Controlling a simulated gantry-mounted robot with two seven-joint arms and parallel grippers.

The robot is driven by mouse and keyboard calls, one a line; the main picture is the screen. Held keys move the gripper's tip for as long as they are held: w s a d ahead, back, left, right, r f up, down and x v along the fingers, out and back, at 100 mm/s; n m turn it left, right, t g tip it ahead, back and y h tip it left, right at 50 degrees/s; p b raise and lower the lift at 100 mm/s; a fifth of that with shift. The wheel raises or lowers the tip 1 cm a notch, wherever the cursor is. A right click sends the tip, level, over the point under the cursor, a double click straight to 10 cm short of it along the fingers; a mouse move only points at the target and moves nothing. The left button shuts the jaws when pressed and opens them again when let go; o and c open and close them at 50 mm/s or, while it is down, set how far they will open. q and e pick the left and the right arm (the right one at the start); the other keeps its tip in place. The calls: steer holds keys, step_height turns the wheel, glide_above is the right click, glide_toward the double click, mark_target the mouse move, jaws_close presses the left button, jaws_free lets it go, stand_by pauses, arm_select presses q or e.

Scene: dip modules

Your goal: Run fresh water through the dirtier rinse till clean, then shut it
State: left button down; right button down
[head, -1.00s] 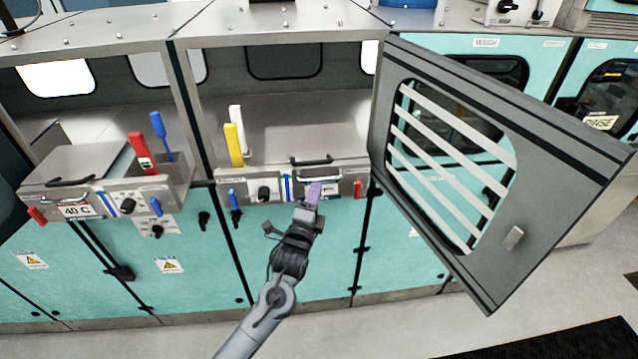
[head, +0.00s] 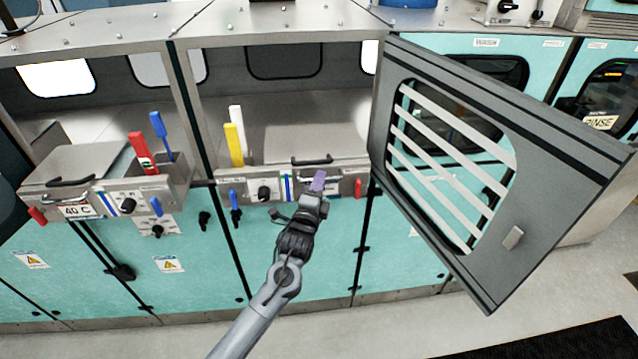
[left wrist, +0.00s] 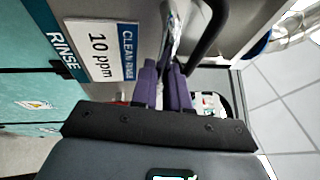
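The middle tank front panel (head: 222,178) has a dark knob (head: 264,192), a blue lever (head: 233,199), a blue vertical gauge (head: 285,188) and a red lever (head: 357,188). A black handle (head: 312,160) sits on its lid. My left gripper (head: 318,178) is at this panel, left of the red lever, covering part of it. In the left wrist view its purple fingers (left wrist: 164,85) are close together with a narrow gap; whether they hold anything is unclear. There, a plate reads "CLEAN RINSE 10 ppm" (left wrist: 97,45) beside a RINSE label (left wrist: 62,55). My right gripper is not in view.
A grey barred door (head: 505,240) stands open on the right. The left tank has a 40 C display (head: 77,211), a red handle (head: 141,150) and a blue handle (head: 160,132). Yellow (head: 234,145) and white (head: 236,115) handles stand behind the middle panel.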

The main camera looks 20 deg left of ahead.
arm_select(q)
steer(key=s+d+p, duration=0.1)
steer(key=s+p, duration=0.2)
steer(key=s+d+p, duration=0.1)
steer(key=s, duration=0.1)
steer(key=shift+s+d+r+p, duration=0.1)
steer(key=shift+d+p, duration=0.2)
steer(key=shift+d, duration=0.05)
stand_by(0.3)
steer(key=c, duration=1.4)
jaws_free()
